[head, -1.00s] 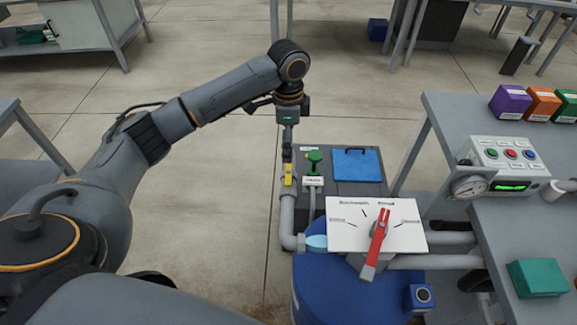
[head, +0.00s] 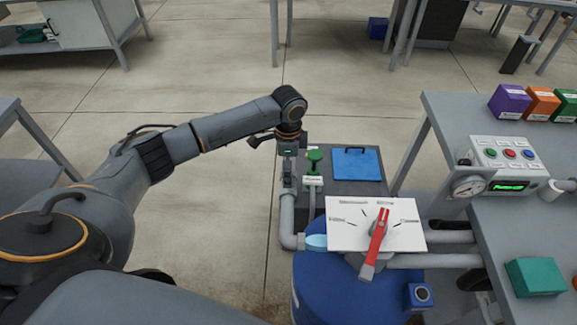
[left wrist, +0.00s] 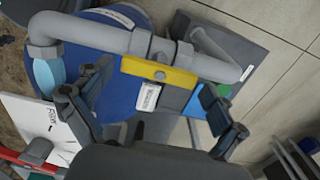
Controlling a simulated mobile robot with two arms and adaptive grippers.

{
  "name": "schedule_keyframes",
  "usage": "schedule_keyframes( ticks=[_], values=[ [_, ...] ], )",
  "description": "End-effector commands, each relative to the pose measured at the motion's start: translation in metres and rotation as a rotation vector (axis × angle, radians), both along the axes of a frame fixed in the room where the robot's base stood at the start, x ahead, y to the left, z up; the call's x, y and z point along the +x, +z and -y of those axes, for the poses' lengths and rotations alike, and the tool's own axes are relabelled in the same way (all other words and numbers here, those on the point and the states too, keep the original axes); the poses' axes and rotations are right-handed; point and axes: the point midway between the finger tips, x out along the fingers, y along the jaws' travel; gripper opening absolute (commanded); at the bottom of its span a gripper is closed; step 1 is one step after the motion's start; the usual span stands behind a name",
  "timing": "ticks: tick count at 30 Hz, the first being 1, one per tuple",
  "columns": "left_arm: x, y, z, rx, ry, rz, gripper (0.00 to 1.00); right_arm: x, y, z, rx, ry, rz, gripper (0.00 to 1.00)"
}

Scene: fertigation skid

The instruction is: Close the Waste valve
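A yellow valve handle (left wrist: 160,76) shows in the left wrist view, lying along a grey pipe (left wrist: 95,34). A small white tag (left wrist: 148,97) is beside it, its print too small to read, so I cannot confirm it says Waste. My left gripper (left wrist: 155,93) is open, one finger on each side of the handle's length, apparently not touching it. In the head view my left gripper (head: 288,178) is low over the pipe (head: 287,218) and hides the handle. My right gripper is out of view.
A red lever (head: 377,240) on a white labelled panel (head: 345,235) stands in front, above a blue drum (head: 325,285). Open floor lies to the left.

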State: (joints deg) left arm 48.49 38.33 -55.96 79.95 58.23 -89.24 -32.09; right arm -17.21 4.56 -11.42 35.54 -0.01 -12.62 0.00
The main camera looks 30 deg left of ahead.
Motion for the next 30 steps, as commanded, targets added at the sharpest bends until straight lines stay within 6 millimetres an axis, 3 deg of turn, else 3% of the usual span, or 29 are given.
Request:
schedule_keyframes(
  ticks=[1, 5, 17, 30],
  values=[
    [0.0, 0.0, 0.0, 0.0, 0.0, 0.0, 0.78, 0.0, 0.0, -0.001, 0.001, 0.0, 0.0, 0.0],
    [0.0, 0.0, 0.0, 0.0, 0.0, 0.0, 0.51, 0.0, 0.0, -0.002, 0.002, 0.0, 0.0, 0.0],
    [0.0, 0.002, 0.0, 0.0, -0.05, -0.001, 0.51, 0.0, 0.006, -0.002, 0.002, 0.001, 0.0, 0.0],
    [0.0, 0.003, 0.001, -0.001, -0.383, -0.003, 0.51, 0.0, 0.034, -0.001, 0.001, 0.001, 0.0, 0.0]
  ],
)
